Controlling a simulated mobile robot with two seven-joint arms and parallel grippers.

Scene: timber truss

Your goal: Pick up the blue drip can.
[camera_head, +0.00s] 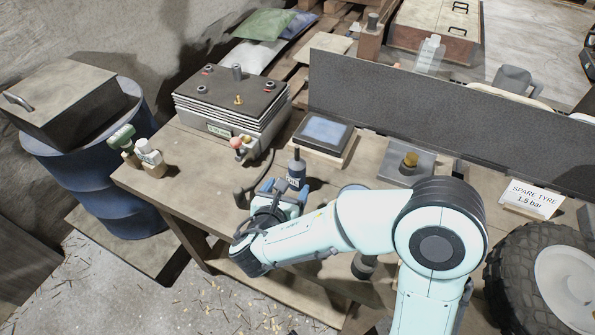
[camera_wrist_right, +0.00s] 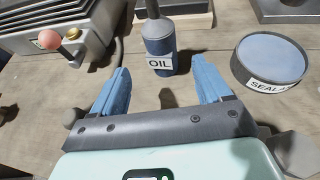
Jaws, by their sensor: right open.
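The blue drip can (camera_head: 296,172) is a small upright cylinder with a dark neck and a white OIL label, standing on the wooden bench. In the right wrist view the drip can (camera_wrist_right: 160,48) stands just beyond the fingertips, roughly centred between them. My right gripper (camera_head: 284,189) is open, with its blue fingers low over the bench on the near side of the can. In the right wrist view the gripper (camera_wrist_right: 162,75) has nothing between its fingers. My left gripper is not in view.
A round tin labelled SEAL (camera_wrist_right: 272,60) stands to the can's right. A battery-like box (camera_head: 232,100) with terminals stands at the back left, its cable close to the can. A blue-topped pad (camera_head: 323,132) lies behind. A dark upright board (camera_head: 440,120) runs along the bench's back.

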